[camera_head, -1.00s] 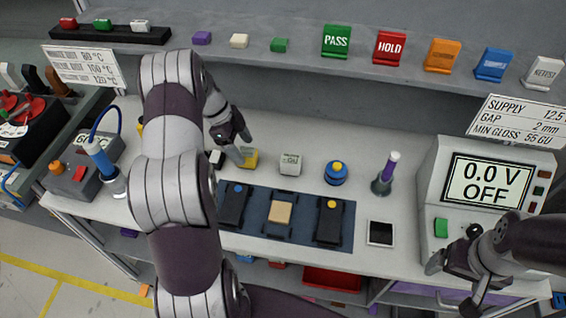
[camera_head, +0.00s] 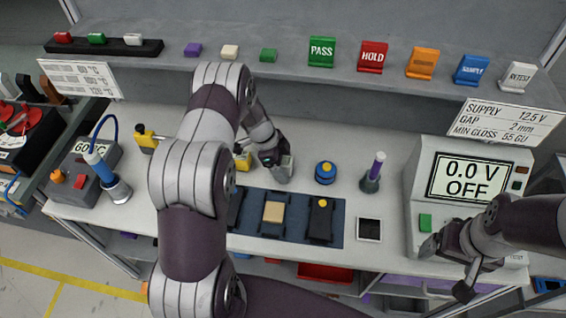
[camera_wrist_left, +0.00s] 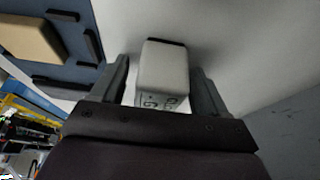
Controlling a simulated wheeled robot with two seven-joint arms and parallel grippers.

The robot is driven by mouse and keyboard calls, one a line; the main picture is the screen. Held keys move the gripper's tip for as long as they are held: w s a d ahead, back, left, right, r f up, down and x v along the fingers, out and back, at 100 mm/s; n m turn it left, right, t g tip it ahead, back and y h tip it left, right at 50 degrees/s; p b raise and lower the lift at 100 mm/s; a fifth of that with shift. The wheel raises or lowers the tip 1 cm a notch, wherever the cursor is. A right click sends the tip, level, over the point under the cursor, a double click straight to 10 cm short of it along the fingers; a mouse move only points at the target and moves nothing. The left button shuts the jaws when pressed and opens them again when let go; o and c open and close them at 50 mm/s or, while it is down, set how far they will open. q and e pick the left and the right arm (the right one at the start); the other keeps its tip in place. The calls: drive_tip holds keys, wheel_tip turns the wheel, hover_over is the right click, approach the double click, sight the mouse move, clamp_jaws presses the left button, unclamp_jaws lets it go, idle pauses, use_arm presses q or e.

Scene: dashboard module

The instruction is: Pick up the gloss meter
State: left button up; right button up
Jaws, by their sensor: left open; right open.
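In the left wrist view the pale block (camera_wrist_left: 163,75) sits between the two fingers of my left gripper (camera_wrist_left: 163,68), with a visible gap on each side. In the head view my left gripper (camera_head: 274,160) is at the block and covers part of it. It is open. My right gripper (camera_head: 447,268) is open and empty at the front right, near the voltage supply box.
The blue mat (camera_head: 258,232) holds a tan tile (camera_head: 275,213) between dark blocks. The supply box (camera_head: 424,185) reads 0.0 V OFF.

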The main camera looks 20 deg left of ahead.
use_arm(q)
drive_tip(key=c, duration=1.1)
drive_tip(key=shift+c, duration=0.2)
drive_tip(key=shift+r, duration=0.1)
